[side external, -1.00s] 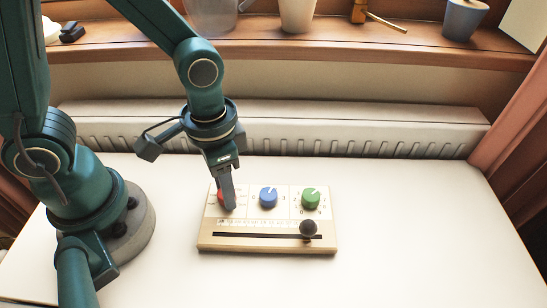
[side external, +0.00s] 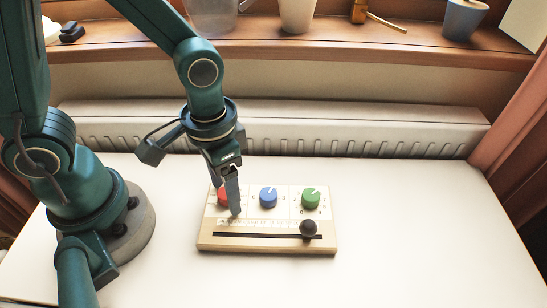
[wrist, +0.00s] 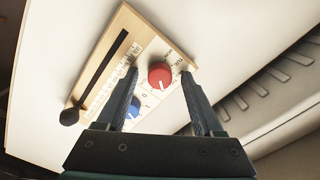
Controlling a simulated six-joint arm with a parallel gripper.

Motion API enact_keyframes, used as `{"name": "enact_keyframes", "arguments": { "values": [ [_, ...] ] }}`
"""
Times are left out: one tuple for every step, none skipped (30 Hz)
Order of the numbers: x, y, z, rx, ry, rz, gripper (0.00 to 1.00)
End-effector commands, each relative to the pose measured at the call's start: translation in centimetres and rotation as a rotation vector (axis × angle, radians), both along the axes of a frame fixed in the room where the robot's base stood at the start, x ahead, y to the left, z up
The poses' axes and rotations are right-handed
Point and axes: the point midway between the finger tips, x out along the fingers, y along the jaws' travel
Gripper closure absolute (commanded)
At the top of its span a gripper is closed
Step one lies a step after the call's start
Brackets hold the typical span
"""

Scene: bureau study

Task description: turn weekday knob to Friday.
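A wooden panel (side external: 265,246) lies on the white table with a red knob (side external: 222,196), a blue knob (side external: 268,198) and a green knob (side external: 310,197). Small day-like lettering surrounds the red knob (wrist: 160,75) in the wrist view; I cannot read it surely. Its white pointer mark faces toward the lower part of that view. My gripper (side external: 235,214) is low over the panel's left end, partly hiding the red knob. In the wrist view, my gripper's (wrist: 161,73) fingers are apart on either side of the red knob, with gaps. The blue knob (wrist: 133,108) is partly hidden by a finger.
A black slider ball (side external: 308,228) stands at the right of a dark slot along the panel's front. A ribbed radiator (side external: 330,130) and a wooden sill (side external: 330,40) with pots are behind the table. The table right of the panel is clear.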

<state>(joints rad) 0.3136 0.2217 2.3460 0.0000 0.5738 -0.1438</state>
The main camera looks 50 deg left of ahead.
Motion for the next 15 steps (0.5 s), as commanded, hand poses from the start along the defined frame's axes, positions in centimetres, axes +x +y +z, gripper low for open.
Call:
{"name": "enact_keyframes", "arguments": {
  "values": [
    [0.0,0.0,0.0,0.000,0.000,0.000,0.32],
    [0.0,0.0,0.0,0.000,0.000,0.000,0.32],
    [0.0,0.0,0.0,0.000,0.000,0.000,0.32],
    [0.0,0.0,0.0,0.000,0.000,0.000,0.32],
    [0.0,0.0,0.0,0.000,0.000,0.000,0.32],
    [0.0,0.0,0.1,0.000,0.000,0.000,0.32],
    [0.0,0.0,0.1,0.000,-0.001,0.000,0.32],
    [0.1,0.0,0.3,0.000,-0.002,0.000,0.32],
    [0.1,0.0,0.6,-0.002,-0.005,0.000,0.32],
    [0.1,0.0,0.9,-0.002,-0.005,0.000,0.32],
    [0.2,-0.1,1.2,-0.002,-0.007,0.000,0.32],
    [0.2,-0.1,1.7,-0.002,-0.008,0.000,0.32],
    [0.2,0.0,2.1,-0.002,-0.007,0.000,0.32],
    [0.2,-0.1,2.5,-0.003,-0.009,0.000,0.32],
    [0.1,0.0,3.0,-0.002,-0.008,0.000,0.32]
  ]
}}
